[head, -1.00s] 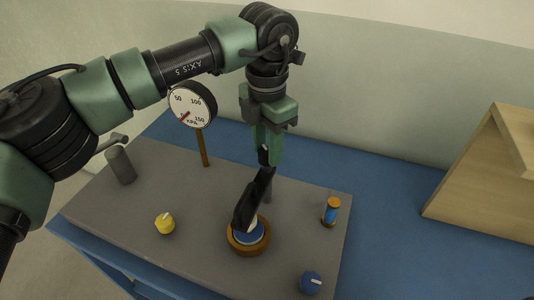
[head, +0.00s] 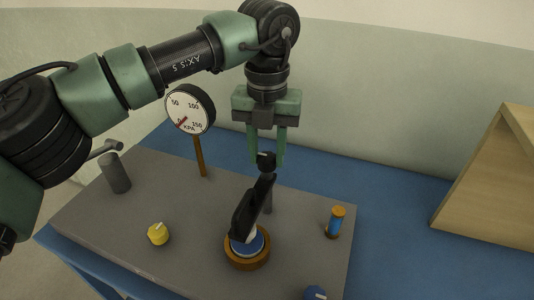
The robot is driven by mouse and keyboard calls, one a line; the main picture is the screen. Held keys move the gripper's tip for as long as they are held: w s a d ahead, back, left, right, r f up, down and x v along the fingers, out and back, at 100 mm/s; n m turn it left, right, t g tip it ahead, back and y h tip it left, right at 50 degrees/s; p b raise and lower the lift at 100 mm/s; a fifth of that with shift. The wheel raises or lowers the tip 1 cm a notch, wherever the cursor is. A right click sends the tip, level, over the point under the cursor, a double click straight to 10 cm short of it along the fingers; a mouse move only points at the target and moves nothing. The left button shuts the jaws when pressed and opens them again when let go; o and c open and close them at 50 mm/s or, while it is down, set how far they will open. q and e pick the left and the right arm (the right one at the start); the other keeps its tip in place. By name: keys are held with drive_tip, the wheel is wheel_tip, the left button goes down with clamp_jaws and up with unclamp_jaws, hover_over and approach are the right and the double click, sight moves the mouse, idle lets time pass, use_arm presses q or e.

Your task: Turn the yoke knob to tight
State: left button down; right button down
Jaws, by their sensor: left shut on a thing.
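The yoke knob (head: 266,160) is a small black knob at the upper end of a tilted black yoke arm (head: 250,208). My left gripper (head: 267,161) comes down from above with green fingers on either side of the knob and is shut on it. The fingers partly hide the knob, and I cannot read any tight mark. The yoke arm's lower end lies over a blue and white disc in a round wooden ring (head: 246,263). A grey post (head: 267,200) stands behind the arm. My right gripper is not in view.
A grey board (head: 190,258) on the blue table carries a yellow knob (head: 158,234), a blue knob (head: 315,293), an orange-and-blue cylinder (head: 335,222), a grey post with a lever (head: 117,172) and a kPa gauge (head: 190,109). A wooden stand (head: 485,190) is at right.

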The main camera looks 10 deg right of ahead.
sight(267, 156)
use_arm(q)
drive_tip(key=shift+r, duration=0.1)
idle(0.4)
drive_tip(key=c, duration=1)
unclamp_jaws()
drive_tip(key=shift+o, duration=0.2)
wheel_tip(267, 156, up, 8)
drive_tip(key=shift+f, duration=0.1)
